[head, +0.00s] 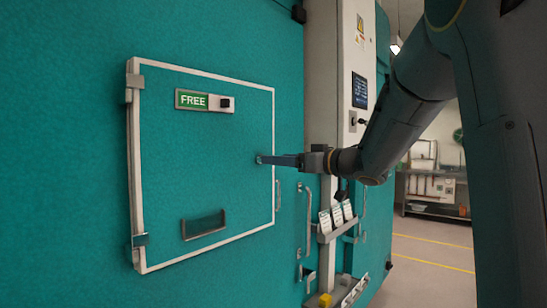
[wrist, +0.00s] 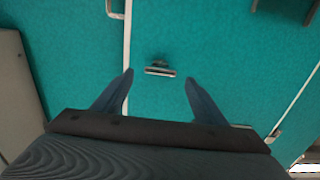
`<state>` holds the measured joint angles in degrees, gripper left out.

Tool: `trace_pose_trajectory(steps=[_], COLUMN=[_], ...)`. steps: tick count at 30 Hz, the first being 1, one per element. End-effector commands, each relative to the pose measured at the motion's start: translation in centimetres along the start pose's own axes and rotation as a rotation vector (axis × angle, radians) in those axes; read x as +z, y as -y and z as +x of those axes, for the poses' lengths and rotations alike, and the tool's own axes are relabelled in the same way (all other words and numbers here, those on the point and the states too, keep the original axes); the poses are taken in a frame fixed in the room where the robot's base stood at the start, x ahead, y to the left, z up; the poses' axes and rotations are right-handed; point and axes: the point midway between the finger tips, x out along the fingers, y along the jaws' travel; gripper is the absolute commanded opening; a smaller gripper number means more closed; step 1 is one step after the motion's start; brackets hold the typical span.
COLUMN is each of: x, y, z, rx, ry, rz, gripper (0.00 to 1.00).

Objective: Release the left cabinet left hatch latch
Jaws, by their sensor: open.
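The left hatch is a teal door (head: 170,150) with a white border, metal hinges on its left side and a green FREE sign (head: 193,100). Its latch (head: 259,160) is a small metal piece just inside the right border. In the wrist view the latch (wrist: 160,70) shows as a short metal bar on the teal face, between and slightly beyond my fingertips. My gripper (head: 266,160) reaches in from the right, its fingertips at the latch and partly hiding it. In the wrist view my gripper (wrist: 159,79) is open, with nothing between its fingers. I cannot tell whether they touch the door.
A dark knob (head: 225,103) sits beside the sign, and a slotted holder (head: 204,225) is low on the door. A vertical handle (head: 278,195) stands right of the border. A pale column (head: 328,90) with a card rack (head: 337,228) is further right. Open floor (head: 432,252) lies beyond.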

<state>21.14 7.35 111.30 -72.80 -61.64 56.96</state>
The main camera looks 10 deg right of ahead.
Motion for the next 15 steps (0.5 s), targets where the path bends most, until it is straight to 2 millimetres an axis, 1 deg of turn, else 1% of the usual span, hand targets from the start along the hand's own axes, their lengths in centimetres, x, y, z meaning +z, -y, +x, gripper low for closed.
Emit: trace_pose_trajectory(steps=[1,3,6,10,15], x=[0.0,0.0,0.0,0.0,0.1], y=[0.2,0.1,0.1,0.0,0.0], z=[0.8,1.7,2.6,3.2,3.2], rx=[-0.003,-0.002,-0.001,0.001,0.002], ry=[0.001,0.001,0.000,0.001,0.001], rz=[0.001,0.001,0.001,0.000,0.000], gripper=[0.66,0.66,0.66,0.66,0.66])
